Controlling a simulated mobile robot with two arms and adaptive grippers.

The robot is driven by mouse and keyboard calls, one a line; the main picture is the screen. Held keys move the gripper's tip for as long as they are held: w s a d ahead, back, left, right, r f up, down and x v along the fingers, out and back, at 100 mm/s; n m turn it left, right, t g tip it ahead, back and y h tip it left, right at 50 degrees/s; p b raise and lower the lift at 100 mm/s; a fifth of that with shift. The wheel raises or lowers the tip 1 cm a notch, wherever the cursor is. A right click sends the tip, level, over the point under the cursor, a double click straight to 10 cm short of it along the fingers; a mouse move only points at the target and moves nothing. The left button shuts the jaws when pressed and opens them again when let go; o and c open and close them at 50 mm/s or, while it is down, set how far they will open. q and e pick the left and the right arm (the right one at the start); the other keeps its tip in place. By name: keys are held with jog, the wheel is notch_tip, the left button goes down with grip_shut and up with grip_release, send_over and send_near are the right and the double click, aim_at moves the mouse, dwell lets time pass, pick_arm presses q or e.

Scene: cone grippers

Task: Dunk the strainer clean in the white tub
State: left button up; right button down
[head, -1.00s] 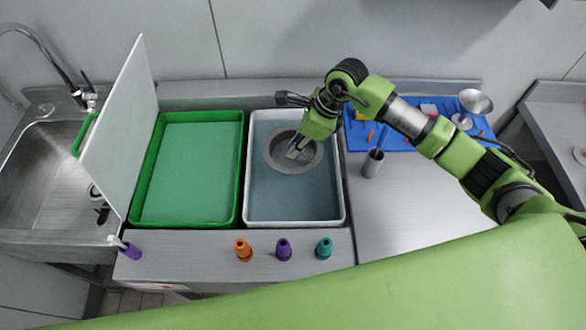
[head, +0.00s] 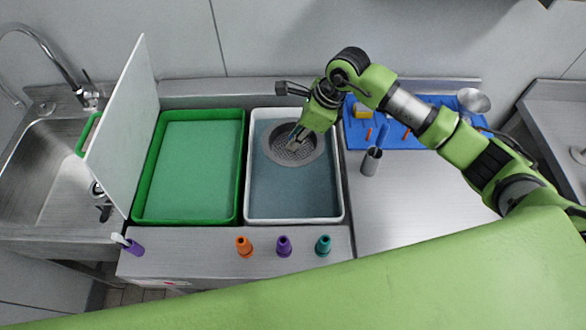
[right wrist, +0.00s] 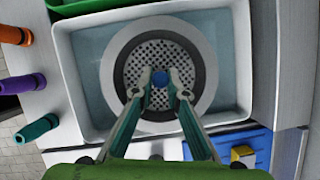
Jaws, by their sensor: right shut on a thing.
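The strainer (head: 300,155) is a round grey basket with a perforated bottom and a wide rim. It is in the back part of the white tub (head: 340,200), which holds bluish water. In the right wrist view the strainer (right wrist: 190,45) shows from above, with a small blue knob (right wrist: 160,75) at its centre. My right gripper (head: 296,138) reaches down into the basket, and its fingertips (right wrist: 160,78) are shut on that knob. I cannot tell how much of the strainer is under water. My left gripper is not in view.
A green tray (head: 238,200) stands left of the tub, with an upright white board (head: 125,125) and a sink (head: 45,185) beyond. Orange (head: 244,247), purple (head: 284,246) and teal (head: 323,245) cones stand in front. A metal cup (head: 371,161) and blue mat (head: 360,139) lie right.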

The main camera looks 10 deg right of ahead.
jog(key=shift+r, duration=0.1)
dwell(0.4)
jog(key=shift+r+p, duration=0.85)
jog(key=shift+r, duration=1.1)
jog(key=shift+s, duration=0.1)
jog(key=shift+s+a+r+n+g+b, duration=0.1)
jog(key=shift+s+n+g+b, duration=0.35)
jog(key=shift+n, duration=0.65)
jog(key=s+d+r+n+g+h+b, duration=0.1)
jog(key=s+d+n+g+h+b, duration=0.1)
jog(key=s+n, duration=0.6)
jog(key=s+d+r+n+g+h+b, duration=0.1)
jog(key=s+d+n+g+h+b, duration=0.1)
jog(key=s+n, duration=0.5)
jog(key=d+n+g+b, duration=0.1)
jog(key=d+n+b, duration=0.1)
jog(key=n, duration=0.3)
jog(key=shift+s+d+r+n+b, duration=0.3)
jog(key=shift+s+d+r+b, duration=0.1)
jog(key=shift+d, duration=0.45)
